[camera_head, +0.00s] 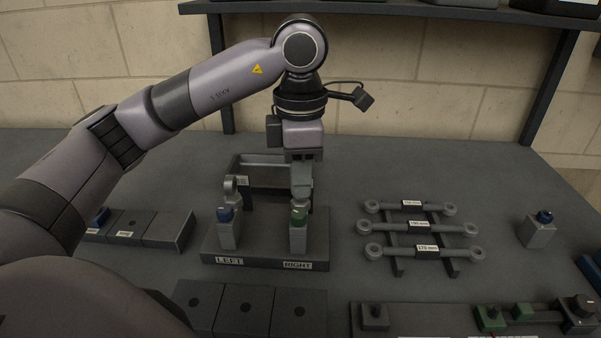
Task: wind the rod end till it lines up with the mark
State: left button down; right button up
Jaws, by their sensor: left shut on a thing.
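My left gripper (301,186) points straight down over the right post (298,238) of the stand, behind the "RIGHT" label. The posts rise from a dark base (262,249). I cannot make out an alignment mark at this size. My right gripper is not in view.
A rack (397,264) to the right holds three labelled rods (418,226). A grey block with a blue top (540,232) stands further right. A dark open bin (270,172) is behind the stand. Dark blocks with holes (245,307) lie in front; a fixture (520,314) is front right.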

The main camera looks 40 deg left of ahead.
pick_arm(q)
jog(key=shift+s+f+n, duration=0.1)
jog(key=shift+f+n, duration=0.05)
jog(key=shift+n, duration=0.25)
jog(key=n, duration=0.5)
jog(key=shift+p, duration=0.4)
jog(key=n, duration=0.5)
jog(key=shift+p, duration=0.4)
jog(key=shift+n, duration=0.3)
jog(key=shift+n+p, duration=0.3)
jog(key=shift+n, duration=2.1)
